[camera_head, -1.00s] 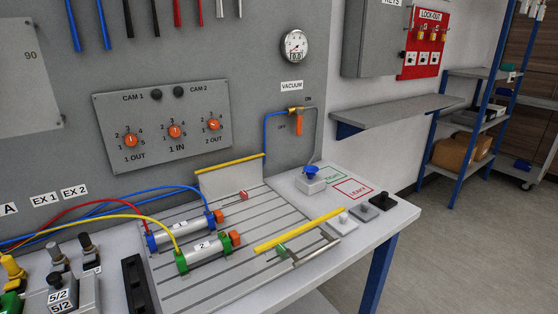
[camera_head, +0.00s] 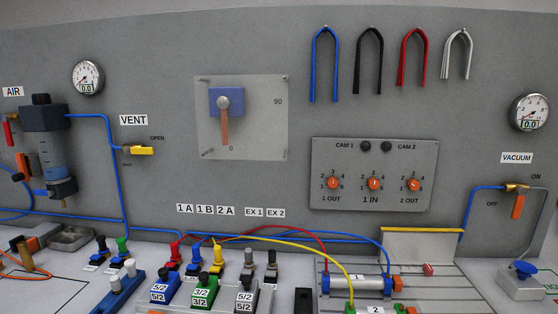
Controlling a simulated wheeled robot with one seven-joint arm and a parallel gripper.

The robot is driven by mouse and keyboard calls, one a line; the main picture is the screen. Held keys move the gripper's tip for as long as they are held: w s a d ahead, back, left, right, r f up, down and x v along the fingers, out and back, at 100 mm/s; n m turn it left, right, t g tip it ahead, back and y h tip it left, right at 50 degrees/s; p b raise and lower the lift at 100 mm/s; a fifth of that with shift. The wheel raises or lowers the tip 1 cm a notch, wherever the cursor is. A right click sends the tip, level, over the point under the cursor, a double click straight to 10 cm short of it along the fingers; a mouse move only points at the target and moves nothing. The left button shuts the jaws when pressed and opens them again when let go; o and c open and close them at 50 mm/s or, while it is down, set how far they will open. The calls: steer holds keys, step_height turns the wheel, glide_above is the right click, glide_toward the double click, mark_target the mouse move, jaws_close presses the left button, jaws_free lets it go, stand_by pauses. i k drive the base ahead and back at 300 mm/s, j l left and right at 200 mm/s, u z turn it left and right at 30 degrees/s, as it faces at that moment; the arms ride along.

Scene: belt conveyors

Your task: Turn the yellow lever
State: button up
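The yellow lever (camera_head: 142,151) is a small yellow handle on the grey back panel, at the left under the VENT label (camera_head: 133,120). It lies roughly horizontal, with OPEN written above its right end and another small word below its left end. A blue tube (camera_head: 109,150) comes down to its left side. My gripper is not in view.
An air filter unit (camera_head: 45,150) is left of the lever, with a gauge (camera_head: 87,77) above. An orange lever (camera_head: 224,127) on a square plate is to its right. Valves (camera_head: 201,289) and cylinders (camera_head: 355,285) crowd the bench below. An orange vacuum lever (camera_head: 518,205) hangs far right.

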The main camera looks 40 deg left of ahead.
mark_target(127, 150)
steer(key=u, duration=1.85)
